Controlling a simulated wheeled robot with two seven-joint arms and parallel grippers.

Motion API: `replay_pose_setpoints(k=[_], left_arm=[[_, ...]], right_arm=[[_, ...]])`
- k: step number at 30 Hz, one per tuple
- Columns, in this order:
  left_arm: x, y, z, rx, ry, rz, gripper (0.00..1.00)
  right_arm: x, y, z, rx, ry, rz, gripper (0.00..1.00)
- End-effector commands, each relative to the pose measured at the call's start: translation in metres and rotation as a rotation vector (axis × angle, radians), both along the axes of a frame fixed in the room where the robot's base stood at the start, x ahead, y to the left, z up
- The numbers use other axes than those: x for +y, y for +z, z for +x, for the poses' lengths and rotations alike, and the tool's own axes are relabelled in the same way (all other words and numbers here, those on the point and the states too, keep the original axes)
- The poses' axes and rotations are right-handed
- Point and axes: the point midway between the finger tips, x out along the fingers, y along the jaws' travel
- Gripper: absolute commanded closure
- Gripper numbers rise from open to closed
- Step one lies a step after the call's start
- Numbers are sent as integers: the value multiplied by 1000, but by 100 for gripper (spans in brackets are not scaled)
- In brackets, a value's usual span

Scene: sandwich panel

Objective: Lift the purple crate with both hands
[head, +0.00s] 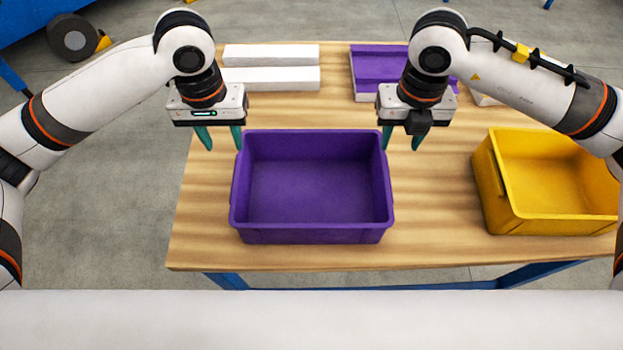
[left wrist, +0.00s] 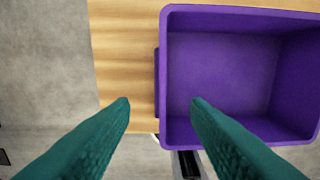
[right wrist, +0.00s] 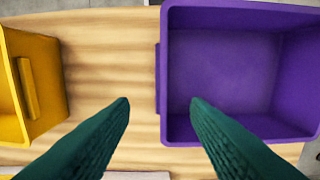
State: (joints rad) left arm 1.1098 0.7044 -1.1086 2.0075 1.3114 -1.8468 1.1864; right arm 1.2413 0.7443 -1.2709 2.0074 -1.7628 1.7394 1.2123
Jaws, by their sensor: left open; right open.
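The purple crate (head: 312,236) is empty and stands upright on the wooden table, left of its middle. My left gripper (head: 221,142) is open above the crate's left side, with its fingers apart across the line of the left wall. My right gripper (head: 402,142) is open above the right side in the same way. The left wrist view shows the crate's side wall and handle ledge (left wrist: 157,80) between the fingertips. The right wrist view shows the opposite wall and ledge (right wrist: 158,78) between the fingertips. Neither gripper appears to touch the crate.
A yellow crate (head: 545,224) stands to the right on the table (head: 430,245). White blocks (head: 270,78) and a purple piece (head: 372,66) lie at the back, behind the grippers. Bare table lies between the two crates.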

Motion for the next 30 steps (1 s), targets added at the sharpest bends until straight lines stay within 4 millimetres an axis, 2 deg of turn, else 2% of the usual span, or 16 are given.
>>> replay_pose_setpoints(k=[7,11,24,30], left_arm=[[0,-2,0,0,0,0,57],[0,-14,0,2,1,1,57],[0,-93,-1,2,1,1,57],[0,-114,0,0,-1,-1,57]], right_arm=[[0,-2,0,1,1,3,57],[1,-14,-1,3,0,3,57],[1,-93,-1,4,1,3,57],[1,-114,-1,2,1,5,57]])
